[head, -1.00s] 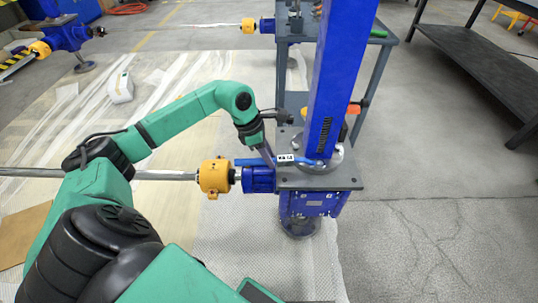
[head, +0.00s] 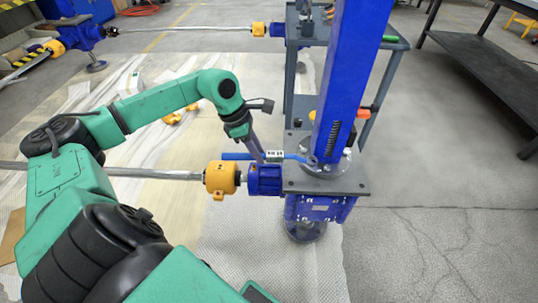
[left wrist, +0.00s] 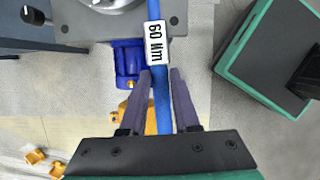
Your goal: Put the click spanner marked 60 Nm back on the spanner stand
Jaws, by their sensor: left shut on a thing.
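My left gripper (head: 260,158) is shut on the blue handle of the click spanner (head: 236,156). The spanner's white label reads 60 Nm in the left wrist view (left wrist: 155,43), just beyond the fingertips (left wrist: 158,75). In the head view the spanner lies roughly level, with its right end by the foot of the blue screw jack column (head: 350,75). I cannot tell whether that end touches the jack; its far end runs out of the left wrist view. I cannot make out the spanner stand for certain. My right gripper is not in view.
The jack's grey top plate (head: 340,185) and a yellow coupling (head: 221,180) on a long shaft are close to the gripper. A grey trolley (head: 398,44) stands behind the column. A dark bench (head: 480,70) is at right. The floor between is clear.

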